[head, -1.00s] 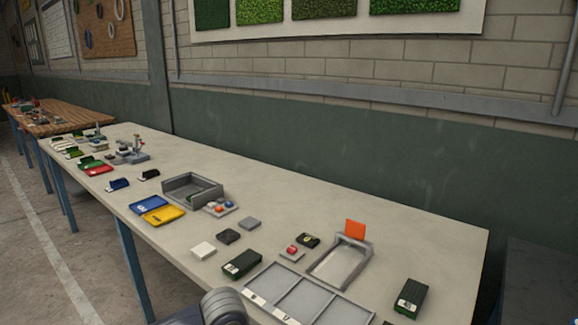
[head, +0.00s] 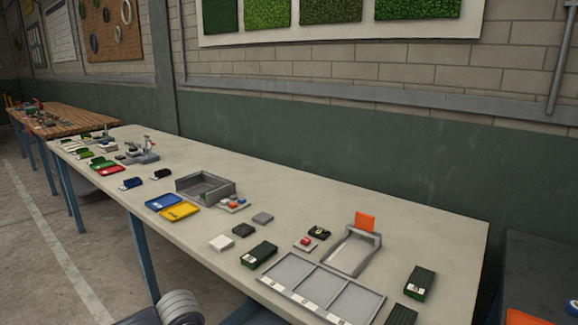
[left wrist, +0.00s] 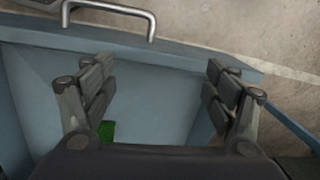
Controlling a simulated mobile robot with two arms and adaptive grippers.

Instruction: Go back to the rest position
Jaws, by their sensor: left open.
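My left gripper (left wrist: 160,95) is open in the left wrist view, its two fingers wide apart with nothing between them. Below it is a blue-grey surface with raised edges (left wrist: 165,122), perhaps a bin or cart. A small green thing (left wrist: 107,130) shows beside the left finger. In the head view, a rounded grey part of my arm shows at the bottom edge, in front of the long table (head: 330,205); no gripper fingers show there. My right gripper is not in view.
The table holds a three-part tray (head: 318,285), a grey open box (head: 207,188), blue (head: 165,202) and yellow (head: 180,212) trays, dark turf blocks (head: 420,282) and a frame with an orange flag (head: 365,222). A metal handle (left wrist: 108,8) is near the left gripper. The table's back strip is clear.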

